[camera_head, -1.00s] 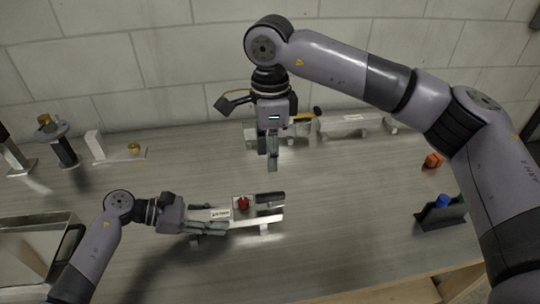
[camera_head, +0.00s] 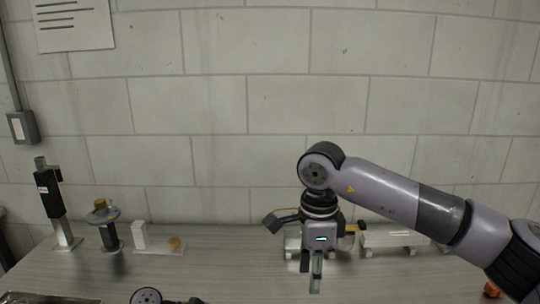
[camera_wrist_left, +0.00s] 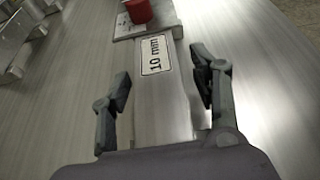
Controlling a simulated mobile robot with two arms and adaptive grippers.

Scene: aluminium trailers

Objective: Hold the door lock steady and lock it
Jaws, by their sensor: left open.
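The door lock (camera_wrist_left: 158,88) shows in the left wrist view as a metal bar with a "10 mm" label. A red knob (camera_wrist_left: 138,11) sits at its far end, cut by the top edge. My left gripper (camera_wrist_left: 165,76) is open, with one finger on each side of the bar. A gap shows at the left finger; contact at the right is unclear. In the head view the lock is below the picture. My right gripper (camera_head: 310,277) points down above the table, with no object visible in it. Its fingers overlap in this view, so their opening is unclear.
Along the wall stand a black post (camera_head: 53,205), a round-topped fixture (camera_head: 106,222) and a white block on a plate (camera_head: 139,235). The left wrist view shows other metal parts (camera_wrist_left: 22,32) at upper left.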

